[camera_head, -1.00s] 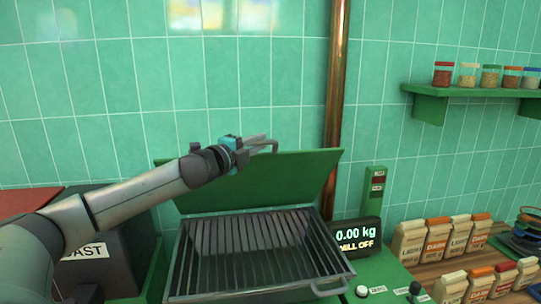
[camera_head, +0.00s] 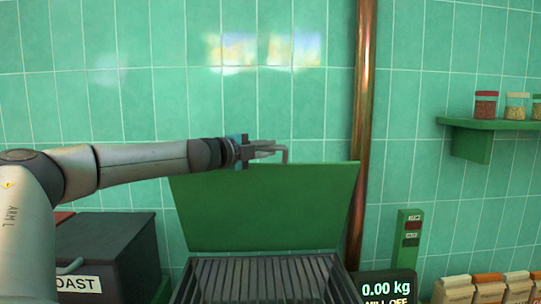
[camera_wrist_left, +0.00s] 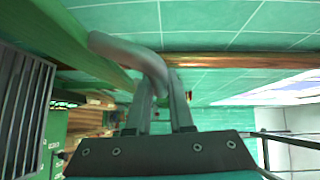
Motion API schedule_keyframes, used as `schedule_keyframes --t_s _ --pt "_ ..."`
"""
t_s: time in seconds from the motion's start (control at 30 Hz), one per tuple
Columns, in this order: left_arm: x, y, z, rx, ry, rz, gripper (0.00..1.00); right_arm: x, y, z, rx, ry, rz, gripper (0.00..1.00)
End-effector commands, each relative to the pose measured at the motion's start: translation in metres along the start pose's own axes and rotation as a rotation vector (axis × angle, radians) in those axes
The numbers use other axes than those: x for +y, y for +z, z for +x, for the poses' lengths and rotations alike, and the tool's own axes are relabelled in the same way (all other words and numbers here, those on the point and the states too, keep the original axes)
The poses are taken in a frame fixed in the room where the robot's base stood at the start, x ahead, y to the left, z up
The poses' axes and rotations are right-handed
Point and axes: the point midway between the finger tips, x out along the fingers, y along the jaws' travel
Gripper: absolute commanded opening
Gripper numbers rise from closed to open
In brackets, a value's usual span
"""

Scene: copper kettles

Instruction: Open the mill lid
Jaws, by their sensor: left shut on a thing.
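The green mill lid (camera_head: 270,212) stands raised above the mill's slatted grate (camera_head: 262,280) in the head view. Its grey bent handle (camera_head: 286,153) shows at the lid's top edge. My left gripper (camera_head: 266,151) is at that edge, shut on the handle. In the left wrist view, the fingers of my left gripper (camera_wrist_left: 163,95) close around the handle (camera_wrist_left: 130,52), and the green lid (camera_wrist_left: 85,42) runs along the upper left. The grate (camera_wrist_left: 22,105) shows at the left there. My right gripper is not in view.
A dark box (camera_head: 115,250) with a partly hidden label stands left of the mill. A copper pipe (camera_head: 363,120) runs up the tiled wall just right of the lid. A display (camera_head: 387,287) reads 0.00 kg. A shelf with jars (camera_head: 486,105) is at the right.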

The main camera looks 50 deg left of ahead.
Motion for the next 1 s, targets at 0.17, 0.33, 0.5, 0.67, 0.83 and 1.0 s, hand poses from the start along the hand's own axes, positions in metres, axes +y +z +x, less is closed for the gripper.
schedule_keyframes --t_s 0.17,0.33,0.5,0.67,0.83,1.0 --pt "-0.0034 0.0011 -0.0006 -0.002 -0.005 0.001 0.0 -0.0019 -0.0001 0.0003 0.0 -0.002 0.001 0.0" --pt "-0.0041 0.0008 -0.0006 -0.002 -0.006 0.001 0.0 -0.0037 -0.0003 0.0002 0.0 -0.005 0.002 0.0" --pt "-0.0041 0.0006 -0.0006 -0.001 -0.006 0.002 0.34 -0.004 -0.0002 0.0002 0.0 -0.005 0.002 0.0" --pt "-0.003 0.0003 -0.0004 0.0 -0.004 0.002 0.5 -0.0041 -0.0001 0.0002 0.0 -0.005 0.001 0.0" --pt "-0.0022 0.0001 -0.0003 0.0 -0.003 0.002 0.5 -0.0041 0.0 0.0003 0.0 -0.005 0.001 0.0" --pt "-0.0019 -0.0005 -0.0017 0.002 -0.003 0.003 0.5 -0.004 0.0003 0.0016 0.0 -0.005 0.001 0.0"
